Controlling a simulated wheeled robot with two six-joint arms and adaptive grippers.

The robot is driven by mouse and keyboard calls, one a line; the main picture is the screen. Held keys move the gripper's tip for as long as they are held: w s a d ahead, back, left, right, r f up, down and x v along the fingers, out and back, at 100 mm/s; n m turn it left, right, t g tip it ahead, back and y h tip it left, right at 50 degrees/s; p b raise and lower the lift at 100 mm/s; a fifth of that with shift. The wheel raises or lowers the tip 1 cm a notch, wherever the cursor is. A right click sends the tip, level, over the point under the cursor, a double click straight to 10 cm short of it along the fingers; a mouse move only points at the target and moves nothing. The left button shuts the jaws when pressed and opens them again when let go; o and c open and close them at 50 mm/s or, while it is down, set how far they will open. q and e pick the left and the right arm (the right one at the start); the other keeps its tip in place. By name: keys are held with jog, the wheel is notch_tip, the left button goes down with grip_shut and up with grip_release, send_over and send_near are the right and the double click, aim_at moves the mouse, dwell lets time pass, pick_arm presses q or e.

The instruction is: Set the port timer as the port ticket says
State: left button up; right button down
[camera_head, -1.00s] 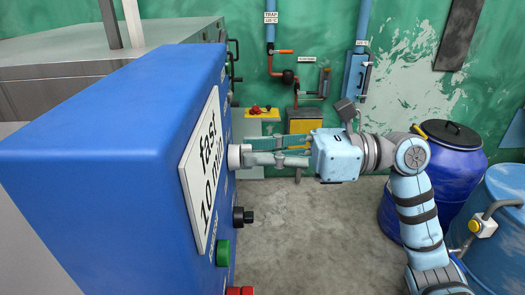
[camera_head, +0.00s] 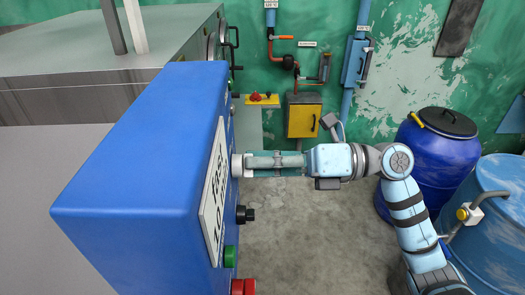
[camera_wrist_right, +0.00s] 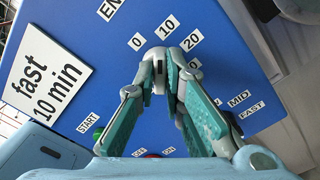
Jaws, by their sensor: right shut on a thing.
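The blue control box (camera_head: 140,150) carries a white ticket (camera_head: 213,195) reading "fast 10 min"; the ticket also shows in the wrist view (camera_wrist_right: 45,82). A pale round timer knob (camera_head: 236,165) sticks out of the box's right face. In the wrist view the knob (camera_wrist_right: 153,57) sits beside labels 0, 10 and 20 (camera_wrist_right: 190,40). My right gripper (camera_head: 248,164) is shut on this knob, its teal pads (camera_wrist_right: 162,74) on either side. A dark mark shows on the knob, but I cannot tell which number it points at. My left gripper is not in view.
Below the timer knob are a black knob (camera_head: 245,214), a green button (camera_head: 229,256) and a red button (camera_head: 243,286). Blue drums (camera_head: 440,155) stand at the right. A yellow cabinet (camera_head: 302,117) is on the back wall. Bare floor lies below my right arm.

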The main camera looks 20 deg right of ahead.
jog(key=shift+m, duration=0.4)
jog(key=c, duration=1.7)
grip_release()
jog(key=v, duration=1.2)
jog(key=shift+f, duration=0.1)
jog(key=shift+w, duration=0.1)
